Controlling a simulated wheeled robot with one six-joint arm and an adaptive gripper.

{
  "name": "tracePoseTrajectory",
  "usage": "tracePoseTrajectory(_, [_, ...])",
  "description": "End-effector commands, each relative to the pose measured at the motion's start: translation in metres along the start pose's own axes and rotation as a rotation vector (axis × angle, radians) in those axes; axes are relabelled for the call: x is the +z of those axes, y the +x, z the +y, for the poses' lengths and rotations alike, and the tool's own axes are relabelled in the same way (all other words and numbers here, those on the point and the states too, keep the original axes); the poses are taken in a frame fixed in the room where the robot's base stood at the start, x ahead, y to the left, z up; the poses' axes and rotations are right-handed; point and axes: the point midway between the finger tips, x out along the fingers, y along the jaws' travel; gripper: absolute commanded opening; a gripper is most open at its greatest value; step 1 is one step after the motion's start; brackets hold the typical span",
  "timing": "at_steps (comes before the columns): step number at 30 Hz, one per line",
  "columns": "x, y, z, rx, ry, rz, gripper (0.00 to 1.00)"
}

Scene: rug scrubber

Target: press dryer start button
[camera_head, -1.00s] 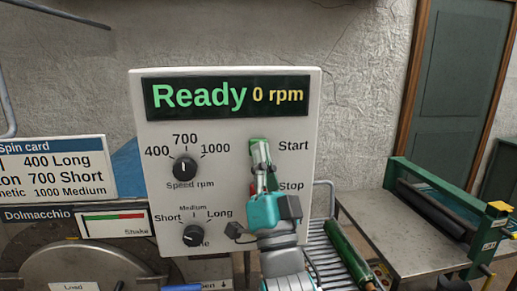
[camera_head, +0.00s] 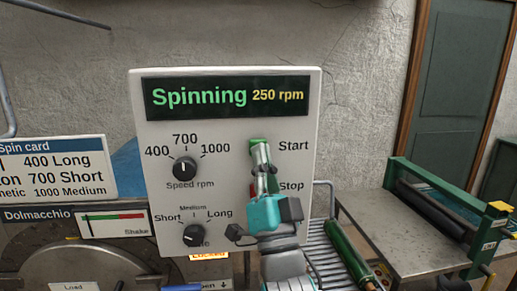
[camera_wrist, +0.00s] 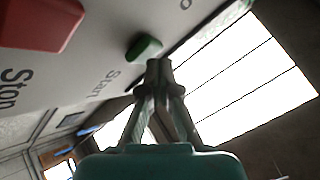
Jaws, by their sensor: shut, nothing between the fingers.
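The white control panel (camera_head: 230,225) stands in the middle of the head view. Its display (camera_head: 225,97) reads "Spinning 250 rpm". The green start button (camera_head: 258,144) is beside the word "Start", partly covered by my gripper; it also shows in the wrist view (camera_wrist: 144,48). My gripper (camera_head: 262,150) is shut and empty, its tips at the lower part of the button in the head view. In the wrist view the tips are close beside the button; I cannot tell whether they touch it. The red stop button (camera_head: 253,189) is mostly hidden behind my gripper, but shows in the wrist view (camera_wrist: 40,22).
The speed knob (camera_head: 185,169) points up to 700, and the time knob (camera_head: 194,235) is below it. A spin card (camera_head: 55,168) stands at left above a round door (camera_head: 85,272). A metal table (camera_head: 385,225) with green rollers is at right.

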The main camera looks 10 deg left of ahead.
Motion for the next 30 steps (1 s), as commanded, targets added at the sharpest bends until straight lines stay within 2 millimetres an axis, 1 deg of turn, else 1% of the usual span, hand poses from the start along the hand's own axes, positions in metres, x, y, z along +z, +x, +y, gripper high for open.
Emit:
tracePoseTrajectory(4, [-0.003, -0.005, -0.003, 0.000, 0.000, 0.000, 0.00])
tracePoseTrajectory(16, [-0.005, -0.007, -0.006, -0.001, 0.000, 0.001, 0.00])
tracePoseTrajectory(30, [-0.025, -0.035, -0.025, -0.001, 0.001, 0.001, 0.00])
